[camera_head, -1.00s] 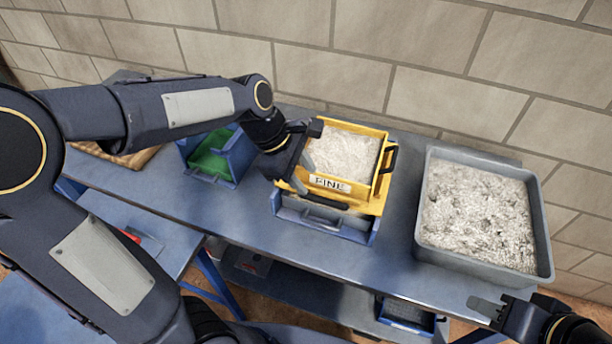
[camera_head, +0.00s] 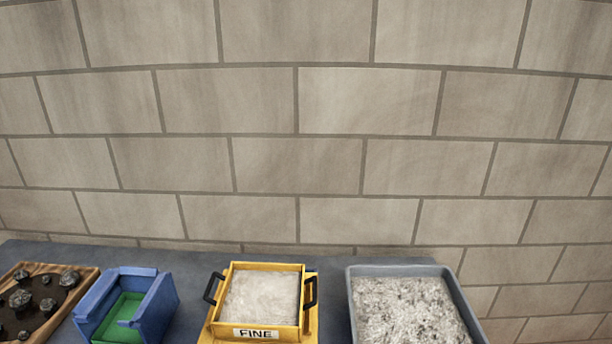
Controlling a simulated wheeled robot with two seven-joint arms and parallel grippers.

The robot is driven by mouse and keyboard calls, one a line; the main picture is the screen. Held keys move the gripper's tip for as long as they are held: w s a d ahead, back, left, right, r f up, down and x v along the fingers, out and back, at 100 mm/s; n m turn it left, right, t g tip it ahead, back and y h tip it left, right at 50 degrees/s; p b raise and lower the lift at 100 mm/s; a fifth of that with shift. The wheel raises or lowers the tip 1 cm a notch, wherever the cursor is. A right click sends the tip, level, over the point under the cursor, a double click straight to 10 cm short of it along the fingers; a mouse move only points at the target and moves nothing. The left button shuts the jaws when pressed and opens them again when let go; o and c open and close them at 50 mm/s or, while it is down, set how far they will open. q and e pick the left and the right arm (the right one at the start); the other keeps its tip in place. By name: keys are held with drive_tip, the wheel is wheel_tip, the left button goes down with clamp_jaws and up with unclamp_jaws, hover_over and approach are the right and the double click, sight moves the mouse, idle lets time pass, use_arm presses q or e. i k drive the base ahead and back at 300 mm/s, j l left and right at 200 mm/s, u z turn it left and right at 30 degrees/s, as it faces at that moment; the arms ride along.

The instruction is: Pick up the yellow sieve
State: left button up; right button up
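What lies beneath is cut off by the lower edge. Neither of my grippers is in view now, and nothing is seen touching the sieve.
A blue bin (camera_head: 158,304) with a green inside stands left of the sieve. A wooden tray (camera_head: 84,276) with dark rocks is at the far left. A grey tub (camera_head: 446,287) of crushed material stands to the right. The blue-grey table (camera_head: 335,290) meets a block wall (camera_head: 300,150).

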sight(258, 301)
drive_tip(key=u, duration=0.5)
drive_tip(key=k+l+u, duration=0.1)
drive_tip(key=l+u, duration=0.25)
drive_tip(key=k+l+u, duration=0.15)
drive_tip(key=u, duration=0.2)
drive_tip(key=k+l+u, duration=0.2)
drive_tip(key=u, duration=0.15)
drive_tip(key=i, duration=0.4)
